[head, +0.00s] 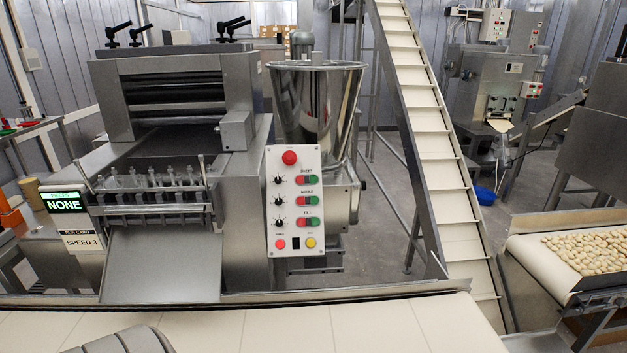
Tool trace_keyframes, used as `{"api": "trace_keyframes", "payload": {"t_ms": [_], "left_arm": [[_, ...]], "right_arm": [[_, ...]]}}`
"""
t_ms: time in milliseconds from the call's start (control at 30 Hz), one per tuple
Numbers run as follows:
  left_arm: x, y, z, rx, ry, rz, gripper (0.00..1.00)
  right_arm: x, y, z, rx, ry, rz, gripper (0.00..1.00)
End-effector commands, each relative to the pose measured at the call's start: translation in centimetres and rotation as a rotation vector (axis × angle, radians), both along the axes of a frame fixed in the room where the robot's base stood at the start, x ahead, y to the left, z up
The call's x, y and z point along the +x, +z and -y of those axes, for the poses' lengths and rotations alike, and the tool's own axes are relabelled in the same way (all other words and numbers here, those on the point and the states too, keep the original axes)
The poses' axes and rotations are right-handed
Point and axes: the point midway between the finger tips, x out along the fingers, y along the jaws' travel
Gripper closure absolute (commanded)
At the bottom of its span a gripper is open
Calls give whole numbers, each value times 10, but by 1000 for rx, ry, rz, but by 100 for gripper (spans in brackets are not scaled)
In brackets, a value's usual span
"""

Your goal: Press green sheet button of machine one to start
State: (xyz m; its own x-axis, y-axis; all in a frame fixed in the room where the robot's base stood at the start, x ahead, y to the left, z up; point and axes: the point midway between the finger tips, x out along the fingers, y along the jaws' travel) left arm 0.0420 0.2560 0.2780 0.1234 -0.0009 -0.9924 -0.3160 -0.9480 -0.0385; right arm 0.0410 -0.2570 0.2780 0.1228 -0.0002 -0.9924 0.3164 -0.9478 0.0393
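The control panel (293,235) is a white upright plate on the right front of the grey sheeting machine (170,95). Its top labelled row reads SHEET, with a black knob at the left and a red and green button pair. The green sheet button (313,180) is the right half of that pair. MOULD and FILL rows with similar pairs lie below. A large red stop button (289,157) is at the top. Nothing covers the panel. Neither of my grippers can be made out. A grey ribbed shape (120,342) at the bottom left is cut off and unclear.
A steel hopper (316,100) is behind the panel. A pale belt (300,328) crosses the front. An inclined conveyor (425,110) rises at right, with a pasta-covered belt (530,252) beyond.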

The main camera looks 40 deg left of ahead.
Motion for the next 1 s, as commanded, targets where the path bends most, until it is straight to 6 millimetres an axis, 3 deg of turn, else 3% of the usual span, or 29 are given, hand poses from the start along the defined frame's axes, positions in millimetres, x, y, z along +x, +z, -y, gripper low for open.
{"api": "trace_keyframes", "payload": {"t_ms": [33, 300, 1000], "left_arm": [[0, 0, 0, 0, 0, 0, 71], [0, 0, -1, 0, 0, -1, 100], [-1, 0, -1, 1, 0, -1, 100]], "right_arm": [[0, 0, 0, 0, 0, 0, 56], [0, 0, 0, 0, 0, 0, 56], [0, 0, 0, 0, 0, 0, 56]]}}
